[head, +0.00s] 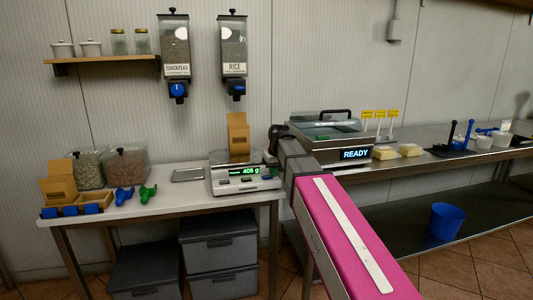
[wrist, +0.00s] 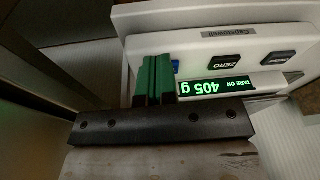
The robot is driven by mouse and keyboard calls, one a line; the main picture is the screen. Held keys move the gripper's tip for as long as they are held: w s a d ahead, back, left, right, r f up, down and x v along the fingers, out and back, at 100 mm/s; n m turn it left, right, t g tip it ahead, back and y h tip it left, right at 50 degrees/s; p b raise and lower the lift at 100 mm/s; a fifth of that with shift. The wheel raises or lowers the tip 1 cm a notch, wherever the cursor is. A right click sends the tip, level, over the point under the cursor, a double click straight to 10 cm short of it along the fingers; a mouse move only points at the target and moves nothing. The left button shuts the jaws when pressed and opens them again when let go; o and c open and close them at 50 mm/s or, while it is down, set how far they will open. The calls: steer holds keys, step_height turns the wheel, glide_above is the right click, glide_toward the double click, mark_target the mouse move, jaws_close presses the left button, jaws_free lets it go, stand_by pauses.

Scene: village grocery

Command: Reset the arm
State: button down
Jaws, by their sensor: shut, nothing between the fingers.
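My gripper (wrist: 154,78) is shut and empty; its two green fingers lie side by side in the wrist view. They are in front of the scale's panel (wrist: 215,50), beside the lit display reading 405 g (wrist: 215,87). I cannot tell whether they touch the panel. In the head view my arm, with a pink cover, reaches up from the lower right to the right side of the scale (head: 243,186); the fingers are not clearly visible there. A brown paper bag (head: 238,134) stands on the scale.
Left on the table stand two clear bins (head: 126,164), with blue and green scoops (head: 123,195) before them. Dispensers labelled chickpeas (head: 175,50) and rice (head: 233,50) hang above. Right is a machine showing READY (head: 355,154) on a steel counter. A blue bucket (head: 444,220) stands below.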

steer(key=s+d+f+m, duration=0.1)
steer(key=s+d+f, duration=0.4)
steer(key=f, duration=0.4)
steer(key=s+d+f+m+g+h, duration=0.1)
steer(key=s+d+f, duration=0.4)
steer(key=s+f, duration=0.3)
steer(key=s+d+f+m+g, duration=0.1)
steer(key=s+d+f, duration=0.5)
steer(key=f, duration=0.6)
steer(key=shift+s+m, duration=0.6)
steer(key=shift+s, duration=0.1)
